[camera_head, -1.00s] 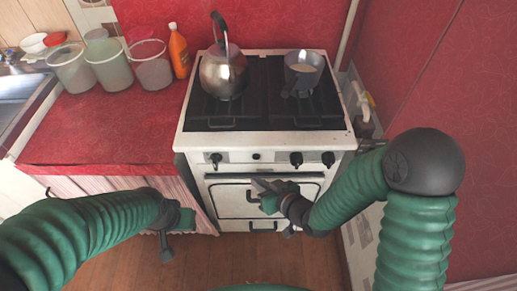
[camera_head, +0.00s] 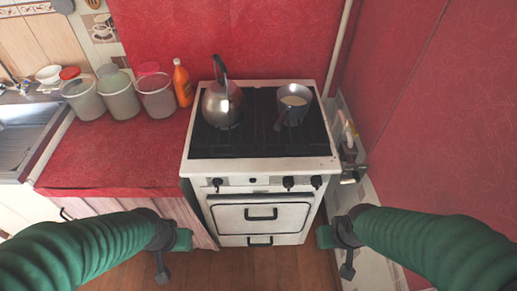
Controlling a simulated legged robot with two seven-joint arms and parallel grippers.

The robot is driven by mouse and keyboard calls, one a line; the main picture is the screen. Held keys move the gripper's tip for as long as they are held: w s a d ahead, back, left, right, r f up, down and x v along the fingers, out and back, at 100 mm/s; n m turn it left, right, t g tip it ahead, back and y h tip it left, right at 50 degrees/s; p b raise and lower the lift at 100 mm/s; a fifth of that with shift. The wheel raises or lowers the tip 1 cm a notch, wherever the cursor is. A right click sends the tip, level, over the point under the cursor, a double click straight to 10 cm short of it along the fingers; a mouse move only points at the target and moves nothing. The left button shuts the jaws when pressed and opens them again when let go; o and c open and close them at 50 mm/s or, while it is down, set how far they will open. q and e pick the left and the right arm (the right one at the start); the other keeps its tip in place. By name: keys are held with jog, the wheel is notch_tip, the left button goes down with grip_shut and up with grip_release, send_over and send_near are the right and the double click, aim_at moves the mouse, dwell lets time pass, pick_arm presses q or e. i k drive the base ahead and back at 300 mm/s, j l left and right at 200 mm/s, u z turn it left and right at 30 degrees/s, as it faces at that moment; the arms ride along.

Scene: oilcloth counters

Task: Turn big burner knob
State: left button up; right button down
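The white stove (camera_head: 262,167) stands in the middle of the view. Its front panel carries dark knobs: a left knob (camera_head: 217,184), a middle-right knob (camera_head: 288,182) and a far-right knob (camera_head: 316,181), with a small round button (camera_head: 250,181) between. I cannot tell which knob is the big burner's. My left gripper (camera_head: 165,262) hangs at the stove's lower left, apart from the knobs. My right gripper (camera_head: 344,259) hangs at its lower right, also apart from them. Neither visibly holds anything; finger opening is unclear in both.
A metal kettle (camera_head: 222,105) and a grey pot (camera_head: 293,104) stand on the black cooktop. Several containers and an orange bottle (camera_head: 182,83) stand on the red counter (camera_head: 110,160) at left. A pipe runs along the right wall. The floor before the stove is clear.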

aim_at(289, 182)
jog(key=k, duration=0.6)
jog(key=k+l, duration=0.15)
jog(key=k, duration=0.45)
